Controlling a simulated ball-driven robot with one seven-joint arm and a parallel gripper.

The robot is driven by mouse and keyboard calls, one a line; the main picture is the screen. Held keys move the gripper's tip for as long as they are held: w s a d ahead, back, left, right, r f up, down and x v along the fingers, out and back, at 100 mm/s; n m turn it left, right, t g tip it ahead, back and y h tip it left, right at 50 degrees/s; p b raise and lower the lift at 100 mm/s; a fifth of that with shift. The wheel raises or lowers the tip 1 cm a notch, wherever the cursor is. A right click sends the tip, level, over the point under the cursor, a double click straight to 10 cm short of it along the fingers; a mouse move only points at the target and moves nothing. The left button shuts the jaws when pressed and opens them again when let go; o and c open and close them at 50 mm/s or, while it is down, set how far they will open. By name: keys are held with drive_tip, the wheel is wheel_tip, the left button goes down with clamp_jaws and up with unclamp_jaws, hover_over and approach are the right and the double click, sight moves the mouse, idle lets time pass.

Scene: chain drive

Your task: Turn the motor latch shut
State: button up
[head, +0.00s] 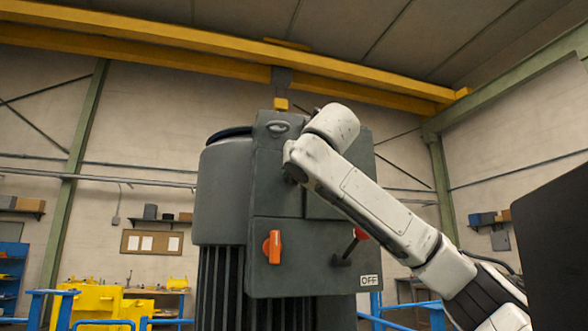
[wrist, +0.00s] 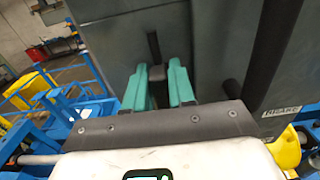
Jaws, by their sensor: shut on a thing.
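The grey motor housing (head: 215,190) with its dark box (head: 275,220) stands in front of me in the head view. In the wrist view, a dark upright bar (wrist: 154,47), which looks like the motor latch handle, stands out from a grey face. My gripper (wrist: 160,72) has its two teal fingers on either side of this bar and is shut on it. In the head view, my white arm reaches to the upper part of the box, and the fingers are hidden there. How far the latch is turned cannot be told.
An orange handle (head: 272,247) sits low on the box. Blue railings (head: 48,300) and a yellow object (head: 95,302) stand to the left. A yellow beam (head: 200,62) runs overhead.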

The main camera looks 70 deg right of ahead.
clamp_jaws()
drive_tip(key=shift+m, duration=0.3)
drive_tip(key=m, duration=0.3)
drive_tip(key=shift+s+d, duration=0.1)
drive_tip(key=shift+s, duration=0.05)
drive_tip(key=m, duration=0.5)
drive_tip(key=shift+s+d+f+m, duration=0.2)
drive_tip(key=shift+m, duration=0.2)
drive_tip(key=shift+s+d+f+m, duration=0.1)
drive_tip(key=shift+f+m, duration=0.05)
drive_tip(key=shift+m, duration=1.25)
drive_tip(key=shift+s+d+f+m, duration=0.1)
drive_tip(key=shift+f+m, duration=0.1)
drive_tip(key=shift+m, duration=1.2)
drive_tip(key=shift+f+m, duration=0.15)
drive_tip(key=shift+m, duration=1.25)
drive_tip(key=shift+f+m, duration=0.1)
drive_tip(key=shift+m, duration=0.2)
drive_tip(key=o, duration=0.6)
unclamp_jaws()
